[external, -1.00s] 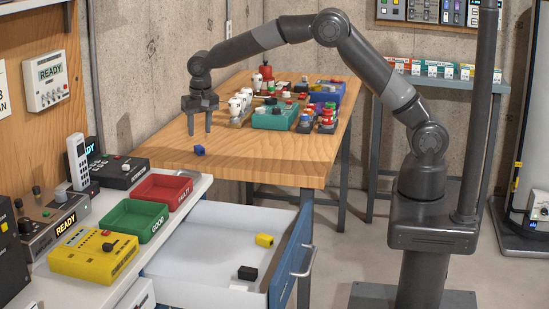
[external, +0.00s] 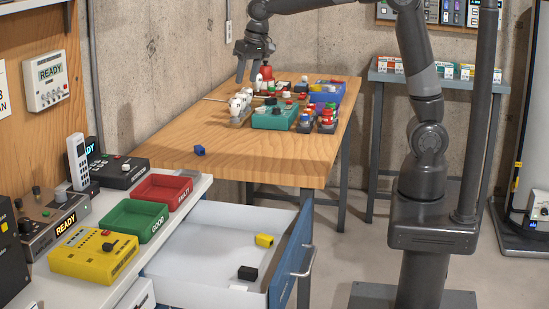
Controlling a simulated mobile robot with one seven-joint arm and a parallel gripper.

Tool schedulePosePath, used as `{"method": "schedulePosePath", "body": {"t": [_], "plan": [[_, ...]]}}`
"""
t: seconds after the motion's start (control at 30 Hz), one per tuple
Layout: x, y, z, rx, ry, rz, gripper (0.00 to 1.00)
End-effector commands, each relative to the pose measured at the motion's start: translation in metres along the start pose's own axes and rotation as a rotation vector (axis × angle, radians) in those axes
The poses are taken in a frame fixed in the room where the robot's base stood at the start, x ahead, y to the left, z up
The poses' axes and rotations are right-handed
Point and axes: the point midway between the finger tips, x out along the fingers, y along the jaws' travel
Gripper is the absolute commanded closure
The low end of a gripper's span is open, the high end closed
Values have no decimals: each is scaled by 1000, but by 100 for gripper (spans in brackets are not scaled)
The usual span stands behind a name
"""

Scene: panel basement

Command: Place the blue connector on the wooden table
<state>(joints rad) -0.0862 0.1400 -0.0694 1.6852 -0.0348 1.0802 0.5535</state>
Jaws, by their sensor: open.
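The blue connector (external: 199,150) is a small dark-blue block lying on the near left part of the wooden table (external: 270,165). Nothing is touching it from above. My gripper (external: 247,78) is open and empty, with its fingers pointing down. It is raised over the far left part of the table, well above and behind the connector, near the wall.
White switches (external: 240,101), a red button (external: 266,72), a teal box (external: 274,118) and a blue bin (external: 328,90) crowd the table's far half. An open drawer (external: 205,245) holds a yellow block (external: 264,240) and a black block (external: 247,272). The table's near part is mostly clear.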

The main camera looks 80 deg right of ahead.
Motion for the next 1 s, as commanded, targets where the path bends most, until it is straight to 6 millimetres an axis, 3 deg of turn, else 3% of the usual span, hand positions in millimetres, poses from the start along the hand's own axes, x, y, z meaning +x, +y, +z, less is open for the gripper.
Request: {"method": "schedulePosePath", "body": {"t": [0.03,0.2,0.43,0.8,1.0], "plan": [[-13,10,14,-24,12,-14,58],[-42,41,60,-120,49,-48,58],[-63,82,129,-253,108,-83,58],[-55,140,232,-452,210,-102,58],[-46,153,256,-504,237,-101,58]]}}
